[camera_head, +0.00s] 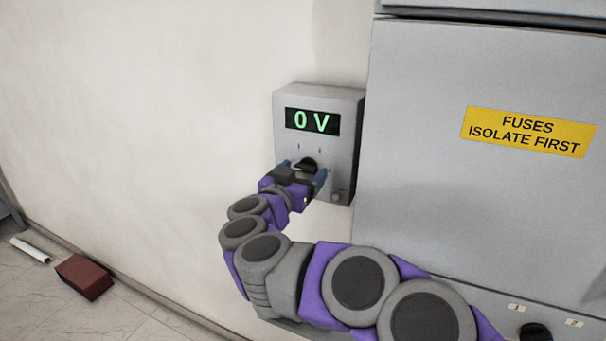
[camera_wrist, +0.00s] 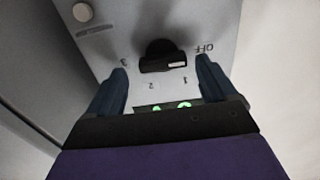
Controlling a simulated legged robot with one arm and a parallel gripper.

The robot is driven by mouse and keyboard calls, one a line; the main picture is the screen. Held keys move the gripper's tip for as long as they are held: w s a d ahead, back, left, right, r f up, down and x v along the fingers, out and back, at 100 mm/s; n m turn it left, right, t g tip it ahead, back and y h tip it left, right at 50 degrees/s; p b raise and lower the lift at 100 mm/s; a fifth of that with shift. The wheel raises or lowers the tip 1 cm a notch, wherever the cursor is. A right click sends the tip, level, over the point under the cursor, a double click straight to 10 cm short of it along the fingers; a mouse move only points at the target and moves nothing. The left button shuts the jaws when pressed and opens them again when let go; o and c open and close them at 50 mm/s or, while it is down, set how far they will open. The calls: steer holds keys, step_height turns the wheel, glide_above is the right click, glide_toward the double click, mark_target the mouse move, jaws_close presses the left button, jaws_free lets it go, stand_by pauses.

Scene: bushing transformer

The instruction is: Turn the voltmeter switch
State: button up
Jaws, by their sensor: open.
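The voltmeter (camera_head: 346,134) is a grey box on the wall, and its green display (camera_head: 313,121) reads 0 V. Its black rotary switch (camera_head: 304,165) sits below the display, partly hidden by my gripper in the head view. In the wrist view the switch (camera_wrist: 163,57) shows with its white mark towards the OFF label (camera_wrist: 204,49); the marks 1, 2 and 3 lie around it. My gripper (camera_wrist: 160,90) is open, its two blue fingers apart on either side of the switch's line. The switch appears just beyond the fingertips, and I cannot see contact.
A grey cabinet (camera_head: 420,160) with a yellow fuse sign (camera_head: 528,132) stands close to the right of the voltmeter. A small round knob (camera_wrist: 83,12) is on the voltmeter's lower corner. A red-brown block (camera_head: 84,277) and a white cylinder (camera_head: 30,250) lie on the floor. The wall to the left is clear.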

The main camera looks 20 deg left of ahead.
steer(key=shift+w, duration=0.7)
steer(key=shift+w+a+f, duration=0.1)
steer(key=shift+w+a, duration=0.15)
steer(key=shift+a, duration=0.15)
steer(key=shift+d, duration=0.1)
steer(key=shift+d, duration=0.2)
steer(key=c, duration=0.5)
steer(key=shift+a, duration=0.1)
steer(key=c, duration=0.6)
